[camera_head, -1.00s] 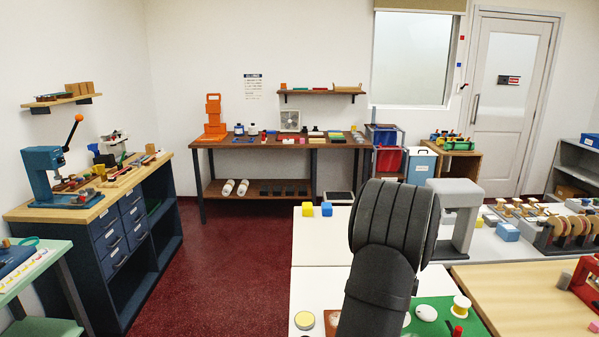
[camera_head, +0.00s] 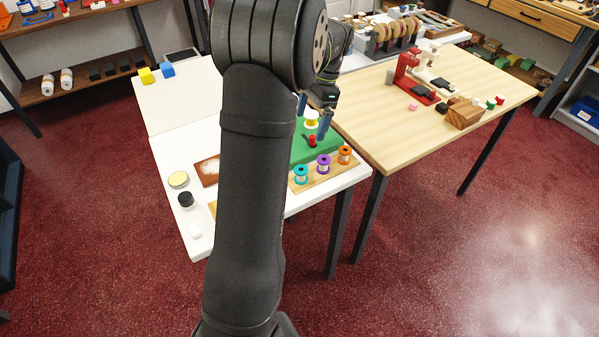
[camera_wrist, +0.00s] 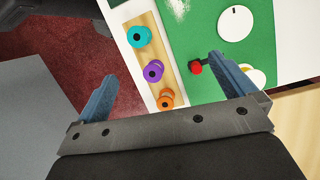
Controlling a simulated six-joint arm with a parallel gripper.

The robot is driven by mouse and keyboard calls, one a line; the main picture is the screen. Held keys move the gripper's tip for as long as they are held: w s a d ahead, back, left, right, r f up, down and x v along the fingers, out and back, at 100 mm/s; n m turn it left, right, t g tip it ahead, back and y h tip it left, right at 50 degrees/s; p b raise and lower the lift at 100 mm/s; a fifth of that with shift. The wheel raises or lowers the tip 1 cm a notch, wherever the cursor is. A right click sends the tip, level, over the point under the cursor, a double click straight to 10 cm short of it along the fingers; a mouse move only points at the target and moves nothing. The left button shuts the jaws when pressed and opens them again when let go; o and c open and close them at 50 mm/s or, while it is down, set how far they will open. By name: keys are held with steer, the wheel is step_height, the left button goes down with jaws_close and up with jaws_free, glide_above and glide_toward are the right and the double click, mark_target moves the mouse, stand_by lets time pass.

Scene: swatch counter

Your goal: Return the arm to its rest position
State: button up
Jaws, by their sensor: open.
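My gripper (camera_head: 313,113) hangs over the green mat on the white counter, at the far side of my dark arm. In the wrist view my gripper (camera_wrist: 163,70) has its two blue fingers wide apart with nothing between them. Below them lie the green mat (camera_wrist: 190,30) and a wooden strip (camera_wrist: 163,50) with teal (camera_wrist: 139,36), purple (camera_wrist: 153,71) and orange (camera_wrist: 166,98) spools. A small red piece (camera_wrist: 195,67) with a dark part sits on the mat near the right finger. My arm hides part of the counter.
A wooden table (camera_head: 460,75) stands at right. Red floor (camera_head: 440,250) is open in front.

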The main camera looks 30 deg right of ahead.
steer(key=s+d+r+n+y, duration=0.1)
steer(key=s+d+r, duration=0.1)
steer(key=s+r, duration=0.2)
steer(key=x, duration=1)
steer(key=v, duration=1)
steer(key=shift+s, duration=0.2)
steer(key=shift+d+f, duration=0.1)
stand_by(0.5)
steer(key=c, duration=0.9)
steer(key=shift+o, duration=0.2)
